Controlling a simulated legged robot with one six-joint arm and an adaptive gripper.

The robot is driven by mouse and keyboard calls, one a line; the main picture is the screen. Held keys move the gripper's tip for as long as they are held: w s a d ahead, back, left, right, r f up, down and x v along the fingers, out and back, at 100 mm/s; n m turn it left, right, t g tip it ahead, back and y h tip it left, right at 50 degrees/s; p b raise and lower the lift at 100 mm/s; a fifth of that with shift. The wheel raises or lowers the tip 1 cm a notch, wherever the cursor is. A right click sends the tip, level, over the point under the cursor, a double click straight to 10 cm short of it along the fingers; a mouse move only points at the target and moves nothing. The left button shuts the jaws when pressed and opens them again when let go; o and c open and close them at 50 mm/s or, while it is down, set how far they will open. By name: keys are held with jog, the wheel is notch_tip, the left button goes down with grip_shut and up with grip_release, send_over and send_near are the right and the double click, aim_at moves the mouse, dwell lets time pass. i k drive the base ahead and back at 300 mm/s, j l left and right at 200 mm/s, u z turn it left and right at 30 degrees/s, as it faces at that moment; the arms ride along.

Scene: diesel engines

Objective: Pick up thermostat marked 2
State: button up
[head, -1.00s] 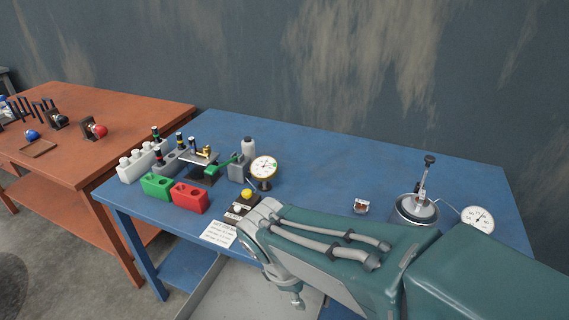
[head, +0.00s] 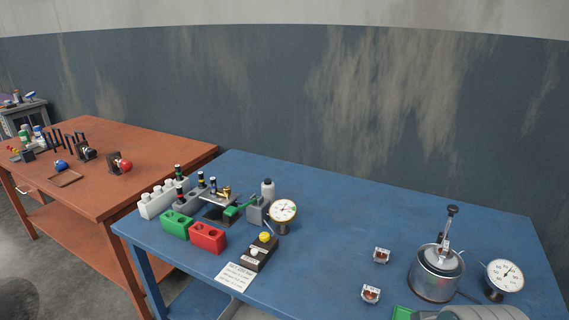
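Two small metal-and-copper pieces that look like thermostats stand on the right half of the blue table. One thermostat (head: 381,255) is farther back and the other thermostat (head: 370,294) is nearer the front edge. Their markings are too small to read, so I cannot tell which is marked 2. Both stand apart from other things. A rounded grey part of my arm shows at the bottom right edge, in front of the table. My gripper is not in view.
A metal pot (head: 437,274) with an upright rod stands right of the thermostats, beside a dial gauge (head: 503,276). A green block (head: 178,225), red block (head: 208,237), yellow-button box (head: 262,250) and another dial (head: 283,212) stand left. The middle of the blue table (head: 325,235) is clear.

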aim_at(443, 251)
jog(key=u, duration=1.75)
jog(key=k, duration=0.2)
jog(key=k+z, duration=0.45)
jog(key=z, duration=0.3)
jog(key=j+z, duration=0.15)
jog(key=z, duration=1.35)
jog(key=k+j+z, duration=0.1)
jog(key=j, duration=0.35)
jog(key=k+j+z, duration=0.15)
jog(key=j, duration=0.3)
jog(key=i+l+u, duration=0.4)
jog(key=i+l, duration=0.25)
jog(key=l, duration=0.1)
